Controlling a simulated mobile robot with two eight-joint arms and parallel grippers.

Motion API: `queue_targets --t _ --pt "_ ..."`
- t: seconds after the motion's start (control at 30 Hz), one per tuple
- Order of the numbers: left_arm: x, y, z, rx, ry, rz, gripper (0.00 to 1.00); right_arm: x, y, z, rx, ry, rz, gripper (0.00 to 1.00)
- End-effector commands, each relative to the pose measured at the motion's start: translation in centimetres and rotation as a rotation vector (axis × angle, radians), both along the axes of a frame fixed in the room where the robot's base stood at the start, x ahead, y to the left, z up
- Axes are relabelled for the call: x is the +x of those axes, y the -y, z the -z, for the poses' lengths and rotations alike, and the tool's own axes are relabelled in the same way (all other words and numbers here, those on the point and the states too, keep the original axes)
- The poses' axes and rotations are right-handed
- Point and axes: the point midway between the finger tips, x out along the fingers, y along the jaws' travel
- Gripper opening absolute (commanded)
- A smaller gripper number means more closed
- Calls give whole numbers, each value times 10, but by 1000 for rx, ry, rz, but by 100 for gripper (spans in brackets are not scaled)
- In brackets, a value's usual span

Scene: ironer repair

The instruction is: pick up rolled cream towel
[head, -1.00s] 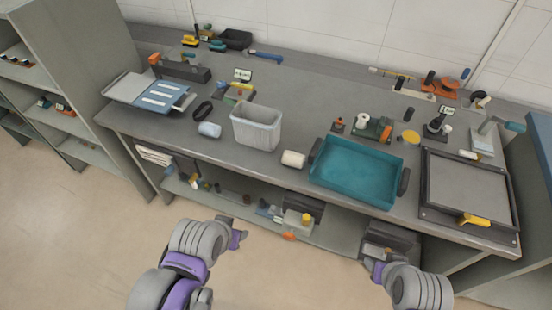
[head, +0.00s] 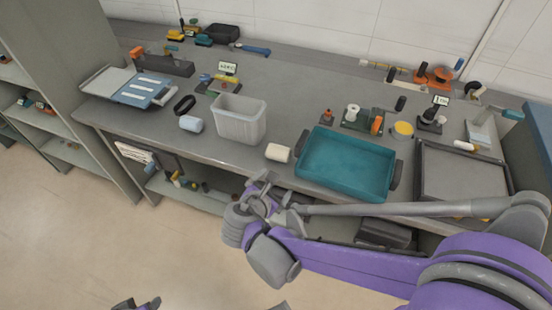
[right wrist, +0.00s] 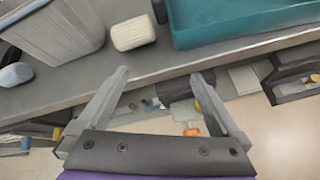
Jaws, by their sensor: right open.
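The rolled cream towel (head: 278,153) lies on the workbench near its front edge, between the white bin and the teal tray. It also shows in the right wrist view (right wrist: 133,33), beyond the fingertips. My right gripper (head: 277,188) is in front of the bench edge, just short of the towel and apart from it. In the right wrist view its jaws (right wrist: 160,80) are open with nothing between them. Part of my left gripper (head: 138,304) shows at the bottom edge of the head view, low over the floor; its jaw state is unclear.
The white bin (head: 240,119) stands left of the towel and the teal tray (head: 345,165) close on its right. A blue-grey roll (head: 191,124) lies left of the bin. The bench front edge and a lower shelf with several items are near my right gripper.

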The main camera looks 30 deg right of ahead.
Motion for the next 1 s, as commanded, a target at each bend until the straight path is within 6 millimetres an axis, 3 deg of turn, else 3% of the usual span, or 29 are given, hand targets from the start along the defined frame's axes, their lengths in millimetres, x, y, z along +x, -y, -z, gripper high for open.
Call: queue_targets --t 0.1,0.23,1.0 --pt "-1 0 10 0 -3 0 50 19 -11 3 -226 -79 -130 100" --pt "-1 0 13 0 -4 0 50 29 -12 1 -351 -123 -185 100" --pt "-2 0 16 0 -5 0 50 90 57 33 -369 -131 -192 100"
